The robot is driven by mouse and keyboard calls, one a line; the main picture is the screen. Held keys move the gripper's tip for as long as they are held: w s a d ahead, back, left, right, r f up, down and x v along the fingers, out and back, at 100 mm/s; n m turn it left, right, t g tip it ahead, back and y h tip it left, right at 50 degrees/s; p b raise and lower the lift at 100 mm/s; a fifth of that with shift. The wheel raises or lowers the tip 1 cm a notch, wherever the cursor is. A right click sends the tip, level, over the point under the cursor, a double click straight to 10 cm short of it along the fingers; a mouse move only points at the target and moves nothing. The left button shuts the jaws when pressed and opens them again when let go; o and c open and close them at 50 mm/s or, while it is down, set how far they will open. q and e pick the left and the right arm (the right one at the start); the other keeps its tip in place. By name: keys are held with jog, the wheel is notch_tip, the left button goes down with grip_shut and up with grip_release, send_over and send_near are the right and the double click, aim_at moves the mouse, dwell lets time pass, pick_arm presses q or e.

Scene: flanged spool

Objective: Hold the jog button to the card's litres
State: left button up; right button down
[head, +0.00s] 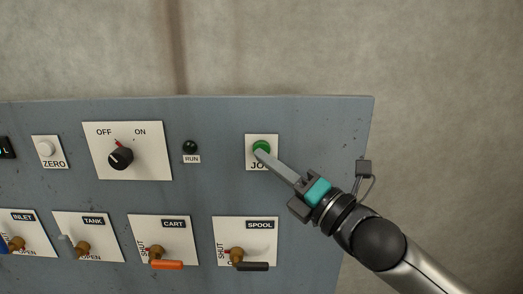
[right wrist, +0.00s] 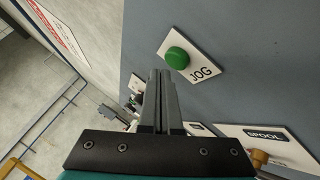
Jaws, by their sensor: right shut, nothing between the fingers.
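The green round jog button (head: 261,147) sits on a white plate marked JOG at the right of the grey panel. It also shows in the right wrist view (right wrist: 177,58), above the fingertips. My right gripper (head: 263,155) is shut and empty. Its fingertips overlap the button's lower edge in the head view; I cannot tell whether they touch or press it. The RUN lamp (head: 190,147) looks dark. Only the right end of a dark display (head: 6,148) with a green L shows at the left edge; no figure is readable. I cannot identify the litres card. My left gripper is out of view.
An OFF/ON knob (head: 121,158) has its red mark toward OFF. A white ZERO button (head: 46,149) is farther left. Below are INLET, TANK, CART (head: 167,265) and SPOOL (head: 253,267) valve handles. A sign with red print (right wrist: 58,25) is unreadable.

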jog(key=shift+w, duration=0.1)
dwell(0.3)
jog(key=shift+w, duration=0.35)
jog(key=shift+w, duration=0.45)
dwell(6.8)
